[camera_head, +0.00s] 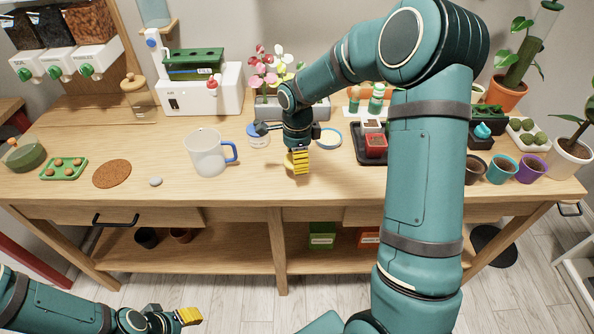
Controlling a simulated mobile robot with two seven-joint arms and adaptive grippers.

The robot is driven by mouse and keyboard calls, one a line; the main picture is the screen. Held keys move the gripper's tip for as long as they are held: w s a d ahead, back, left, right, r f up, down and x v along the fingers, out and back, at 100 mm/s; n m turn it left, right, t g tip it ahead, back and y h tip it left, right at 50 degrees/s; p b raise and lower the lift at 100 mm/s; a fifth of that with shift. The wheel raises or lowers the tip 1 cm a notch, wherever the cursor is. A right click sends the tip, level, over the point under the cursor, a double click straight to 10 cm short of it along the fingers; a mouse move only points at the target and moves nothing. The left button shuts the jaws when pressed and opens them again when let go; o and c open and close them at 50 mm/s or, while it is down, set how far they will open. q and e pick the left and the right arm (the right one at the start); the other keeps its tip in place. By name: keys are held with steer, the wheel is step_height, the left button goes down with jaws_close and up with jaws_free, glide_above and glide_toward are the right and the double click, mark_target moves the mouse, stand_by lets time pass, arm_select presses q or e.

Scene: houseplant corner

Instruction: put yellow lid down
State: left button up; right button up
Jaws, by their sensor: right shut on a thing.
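My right gripper (299,162) reaches down over the middle of the wooden table, near its front half. Its yellow ribbed fingers are shut on a thin thing. A small pale yellow edge of this thing, the yellow lid (288,163), shows at the left of the fingers; the rest is hidden by them. I cannot tell whether the lid touches the tabletop. My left gripper (190,316) is low at the lower left, in front of the table and away from it. Its fingers overlap in view, so its opening is unclear.
A clear mug with a blue handle (207,153) stands left of my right gripper. A blue-and-white jar (258,136) and a round blue-rimmed dish or lid (328,136) are behind it. A dark tray (360,150) with pots is to the right. Bare tabletop (262,180) lies around the gripper.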

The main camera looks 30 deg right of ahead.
step_height(320, 180, down, 4)
steer(key=shift+f+b, duration=0.1)
steer(key=shift+b, duration=0.3)
steer(key=shift+a, duration=0.1)
steer(key=shift+f, duration=0.1)
steer(key=o, duration=0.8)
steer(key=shift+o, duration=0.2)
steer(key=shift+r, duration=0.25)
step_height(320, 180, up, 12)
steer(key=shift+p, duration=1.15)
